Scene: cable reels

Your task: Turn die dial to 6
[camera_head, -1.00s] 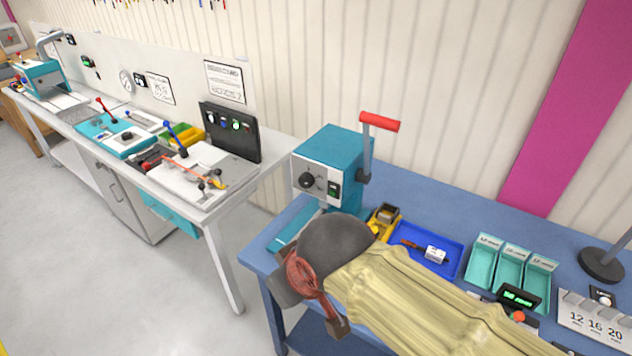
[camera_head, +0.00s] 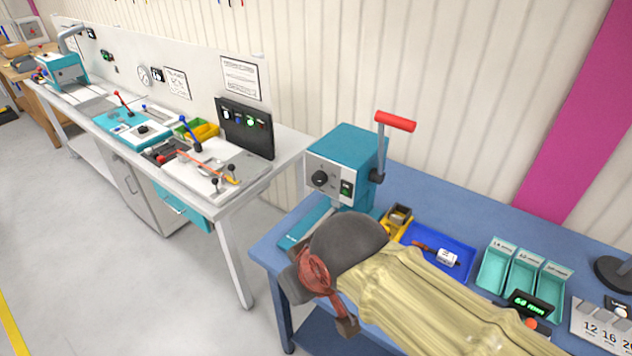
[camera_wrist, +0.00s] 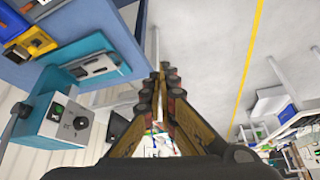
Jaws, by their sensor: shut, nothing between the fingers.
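A teal press-like machine (camera_head: 347,165) stands on the blue bench. Its white front panel carries a round black dial (camera_head: 319,178) beside a green switch (camera_head: 346,188). The dial also shows in the wrist view (camera_wrist: 80,123), left of my fingers. Marks around it are too small to read. A red-gripped lever (camera_head: 395,122) is on the machine's right side. My gripper (camera_wrist: 161,72) is shut and empty, apart from the dial.
A yellow holder (camera_head: 397,222), a blue tray (camera_head: 437,252) and teal bins (camera_head: 524,272) sit on the bench right of the machine. A green-lit display (camera_head: 530,303) and number card (camera_head: 603,325) are farther right. A white workbench (camera_head: 270,170) stands left. Floor in front is clear.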

